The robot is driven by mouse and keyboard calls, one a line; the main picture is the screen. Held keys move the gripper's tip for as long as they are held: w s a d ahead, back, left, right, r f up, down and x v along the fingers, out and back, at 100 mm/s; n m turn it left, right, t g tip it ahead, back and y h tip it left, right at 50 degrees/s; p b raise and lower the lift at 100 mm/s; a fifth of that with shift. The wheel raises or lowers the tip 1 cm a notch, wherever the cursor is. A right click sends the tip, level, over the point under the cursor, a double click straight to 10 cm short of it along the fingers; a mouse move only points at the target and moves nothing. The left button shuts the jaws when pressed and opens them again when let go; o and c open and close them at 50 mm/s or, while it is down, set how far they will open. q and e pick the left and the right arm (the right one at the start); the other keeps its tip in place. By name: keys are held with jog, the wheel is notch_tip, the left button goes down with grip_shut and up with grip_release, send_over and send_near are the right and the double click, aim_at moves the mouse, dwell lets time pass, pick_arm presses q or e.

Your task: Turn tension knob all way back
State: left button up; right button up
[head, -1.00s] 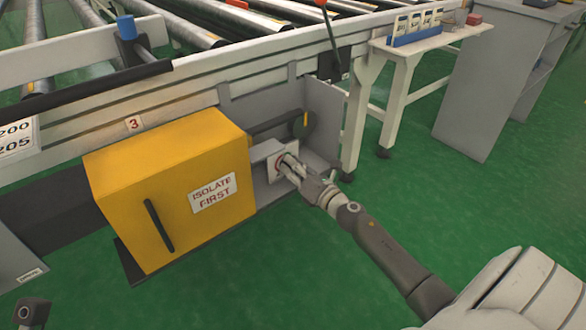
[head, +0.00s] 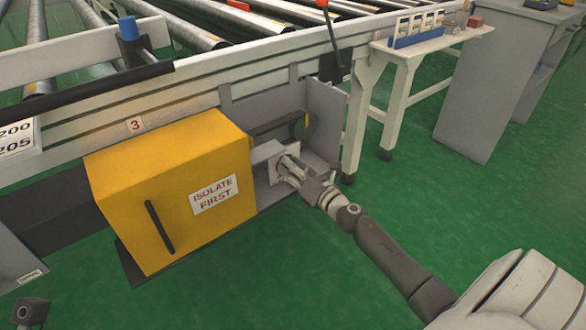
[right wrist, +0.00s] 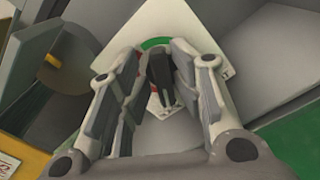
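The tension knob (right wrist: 162,72) is a dark bar on a pale plate with green and red markings in the right wrist view. In the head view the plate (head: 264,152) stands just right of the yellow box, and the knob is mostly hidden by my right gripper (head: 284,170). In the right wrist view the fingers of my right gripper (right wrist: 160,85) lie either side of the knob and appear closed on it; a thin strip of red and white shows beside the left finger.
The yellow box (head: 165,190) labelled "ISOLATE FIRST" stands left of the knob. A grey side panel (head: 323,120) and a dark round wheel (head: 302,127) with a yellow mark are close by. The conveyor frame (head: 230,78) runs above. Green floor (head: 400,200) is open at the right.

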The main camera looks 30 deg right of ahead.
jog(key=shift+s+d+f, duration=0.1)
jog(key=shift+s, duration=0.4)
jog(key=s, duration=1.1)
jog(key=shift+d, duration=0.4)
